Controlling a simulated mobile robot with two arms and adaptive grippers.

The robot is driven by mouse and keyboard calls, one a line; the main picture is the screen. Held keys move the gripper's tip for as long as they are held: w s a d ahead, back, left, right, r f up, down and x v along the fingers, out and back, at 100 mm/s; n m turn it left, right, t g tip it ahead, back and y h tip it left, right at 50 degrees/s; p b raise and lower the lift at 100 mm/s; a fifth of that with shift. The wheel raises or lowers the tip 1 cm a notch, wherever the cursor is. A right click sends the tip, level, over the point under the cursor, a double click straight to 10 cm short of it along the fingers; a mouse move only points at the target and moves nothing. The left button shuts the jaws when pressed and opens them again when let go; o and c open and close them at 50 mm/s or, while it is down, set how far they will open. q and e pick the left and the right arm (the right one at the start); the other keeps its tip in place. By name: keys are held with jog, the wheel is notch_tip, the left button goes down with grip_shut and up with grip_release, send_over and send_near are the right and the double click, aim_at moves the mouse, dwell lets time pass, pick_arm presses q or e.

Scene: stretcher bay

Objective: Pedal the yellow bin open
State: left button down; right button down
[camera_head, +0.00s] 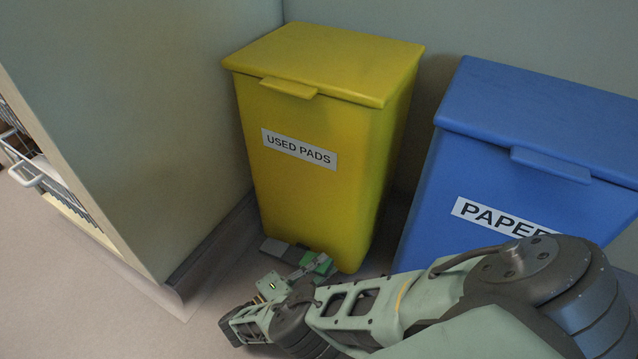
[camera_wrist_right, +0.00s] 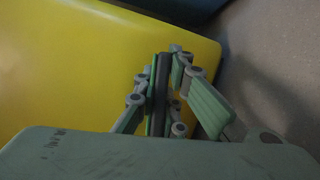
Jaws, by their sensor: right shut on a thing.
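The yellow bin (camera_head: 320,200), labelled USED PADS, stands upright in the corner with its lid (camera_head: 335,57) down. Its yellow body also fills much of the right wrist view (camera_wrist_right: 60,70). A grey pedal (camera_head: 272,247) shows low at the bin's front, partly covered by my right gripper (camera_head: 306,263). In the right wrist view my right gripper (camera_wrist_right: 165,95) has its fingers closed together on a narrow dark piece, which appears to be the pedal. My left gripper is in neither view.
A blue bin (camera_head: 535,120) labelled PAPER stands at the right, close behind my right arm. A cabinet side panel (camera_head: 150,110) with a wire basket (camera_head: 40,170) is at the left. Floor (camera_head: 60,290) is clear at the lower left.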

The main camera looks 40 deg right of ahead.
jog(key=shift+d+f+m+y, duration=0.1)
jog(key=shift+f+m+y, duration=0.4)
jog(key=shift+m, duration=0.4)
jog(key=shift+f+m+y, duration=0.6)
jog(key=shift+f+m, duration=0.75)
jog(key=shift+m, duration=0.35)
jog(key=c, duration=1.8)
grip_release()
jog(key=shift+f, duration=0.1)
jog(key=shift+c, duration=0.2)
jog(key=shift+r, duration=0.2)
